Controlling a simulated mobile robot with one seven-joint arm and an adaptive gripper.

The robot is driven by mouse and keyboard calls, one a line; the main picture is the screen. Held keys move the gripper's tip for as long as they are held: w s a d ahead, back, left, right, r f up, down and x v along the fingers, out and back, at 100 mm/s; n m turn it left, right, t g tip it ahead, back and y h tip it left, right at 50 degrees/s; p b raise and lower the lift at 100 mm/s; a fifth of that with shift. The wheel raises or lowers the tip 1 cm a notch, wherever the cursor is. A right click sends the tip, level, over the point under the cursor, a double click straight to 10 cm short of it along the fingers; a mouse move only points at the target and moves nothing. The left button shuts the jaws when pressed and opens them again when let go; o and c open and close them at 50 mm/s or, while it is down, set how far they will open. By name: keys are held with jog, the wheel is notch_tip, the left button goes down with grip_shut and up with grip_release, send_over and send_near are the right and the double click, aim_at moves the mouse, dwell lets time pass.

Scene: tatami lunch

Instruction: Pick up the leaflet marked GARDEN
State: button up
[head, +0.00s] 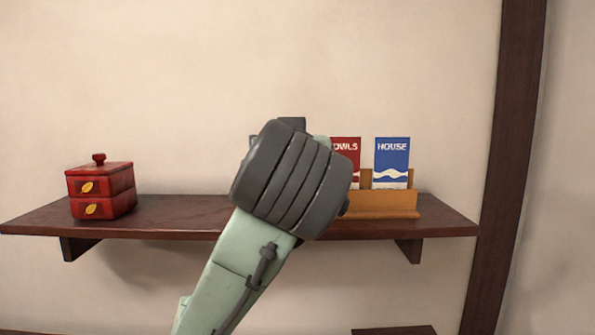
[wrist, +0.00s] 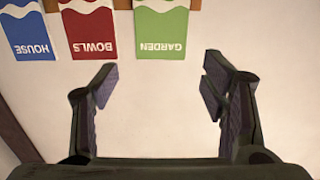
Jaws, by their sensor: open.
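The green leaflet marked GARDEN (wrist: 161,30) shows at the top middle of the wrist view, upside down, beside the red BOWLS leaflet (wrist: 90,30). The blue HOUSE leaflet (wrist: 28,35) is at the far left there. In the head view the BOWLS leaflet (head: 346,158) is partly hidden and the HOUSE leaflet (head: 391,160) is clear; my arm hides nearly all of the GARDEN leaflet. My gripper (wrist: 160,88) is open and empty, its fingers apart from the leaflets, with the GARDEN leaflet lying between their lines in the wrist view. In the head view my arm hides the gripper.
The leaflets stand in a wooden holder (head: 385,208) on a dark wall shelf (head: 170,222). A red lidded stacked box (head: 101,188) stands at the shelf's left end. A dark wooden post (head: 510,150) is at the right. The shelf between box and my arm is clear.

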jog(key=w+p, duration=0.3)
jog(key=w, duration=0.6)
jog(key=shift+f, duration=0.3)
jog(key=shift+c, duration=0.2)
jog(key=c, duration=0.6)
